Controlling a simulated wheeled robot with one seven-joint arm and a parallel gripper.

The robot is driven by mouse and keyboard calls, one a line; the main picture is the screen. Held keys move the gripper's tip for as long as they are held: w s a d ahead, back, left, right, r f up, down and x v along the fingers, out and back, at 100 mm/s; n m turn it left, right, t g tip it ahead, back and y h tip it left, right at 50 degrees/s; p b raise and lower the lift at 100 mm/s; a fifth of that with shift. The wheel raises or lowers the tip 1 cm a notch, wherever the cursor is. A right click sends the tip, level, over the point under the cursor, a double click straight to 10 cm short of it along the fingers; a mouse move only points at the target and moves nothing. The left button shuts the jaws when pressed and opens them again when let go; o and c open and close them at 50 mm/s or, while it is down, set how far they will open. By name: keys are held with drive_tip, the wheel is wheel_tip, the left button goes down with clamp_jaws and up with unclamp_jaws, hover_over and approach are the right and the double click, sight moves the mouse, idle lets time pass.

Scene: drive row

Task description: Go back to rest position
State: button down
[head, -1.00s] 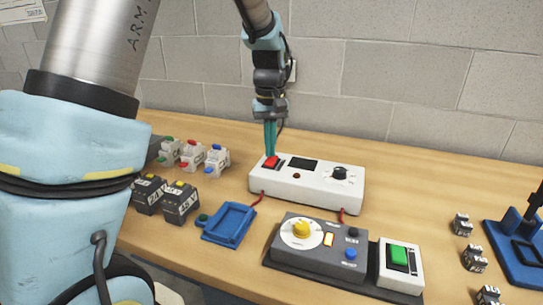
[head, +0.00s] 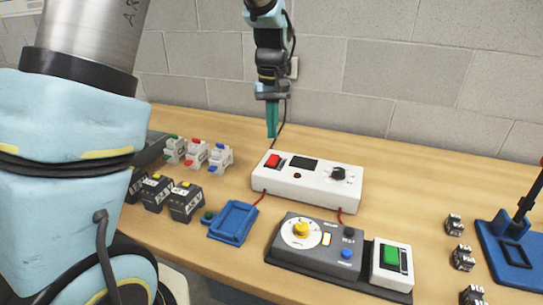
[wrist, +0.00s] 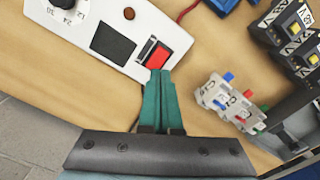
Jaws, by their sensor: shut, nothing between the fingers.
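My gripper (head: 272,134) is shut and empty, its teal fingers pressed together and pointing down. It hangs in the air above the back left of the white power box (head: 330,190), apart from it. The box has a red rocker switch (head: 273,160), a dark display and a black knob (head: 338,173). In the wrist view my gripper's fingertips (wrist: 160,76) appear just below the red switch (wrist: 158,57), with the box (wrist: 100,35) beyond. Nothing is held.
A grey control box (head: 315,240) with a yellow knob, a green-button box (head: 391,262) and a blue tray (head: 233,222) stand in front. Black blocks (head: 186,201) and white connectors (head: 220,158) are left. A blue stand (head: 510,255) is right. A block wall rises behind.

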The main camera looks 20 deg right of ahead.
drive_tip(key=shift+a, duration=0.1)
drive_tip(key=shift+n+t, duration=0.4)
drive_tip(key=shift+t, duration=0.2)
drive_tip(key=s+a, duration=0.1)
drive_tip(key=a, duration=0.6)
drive_tip(key=s+a+f, duration=0.1)
drive_tip(key=a, duration=1.4)
drive_tip(key=shift+s+f, duration=0.15)
drive_tip(key=shift+s, duration=0.25)
drive_tip(key=s+a+f, duration=0.1)
drive_tip(key=s+a, duration=0.3)
drive_tip(key=a, duration=0.2)
drive_tip(key=shift+s+a, duration=0.3)
drive_tip(key=shift+s, duration=0.1)
